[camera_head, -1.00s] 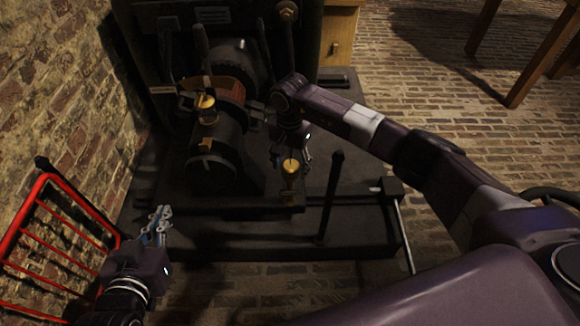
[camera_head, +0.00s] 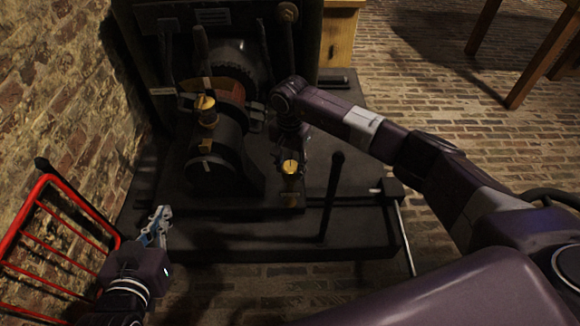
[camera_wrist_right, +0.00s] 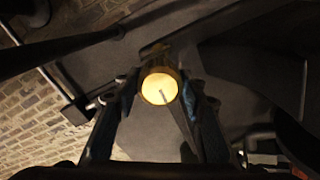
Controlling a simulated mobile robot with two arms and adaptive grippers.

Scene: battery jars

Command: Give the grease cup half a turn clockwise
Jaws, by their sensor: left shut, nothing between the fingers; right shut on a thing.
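The brass grease cup (camera_head: 290,168) stands upright at the front of the machine's dark base. In the right wrist view its round, bright top (camera_wrist_right: 158,88) shows a dark mark running from near the middle toward the lower right. My right gripper (camera_wrist_right: 161,98) is shut on the cup, with one finger on each side of it. In the head view the gripper and part of the cup's side are hard to make out against the dark base. My left gripper (camera_head: 157,225) is shut and empty at the lower left, well away from the cup.
A second brass cup (camera_head: 205,103) sits on top of the dark machine (camera_head: 215,150). A dark upright lever (camera_head: 331,195) stands right of the held cup. A red rail (camera_head: 22,215) is at the left by the brick wall.

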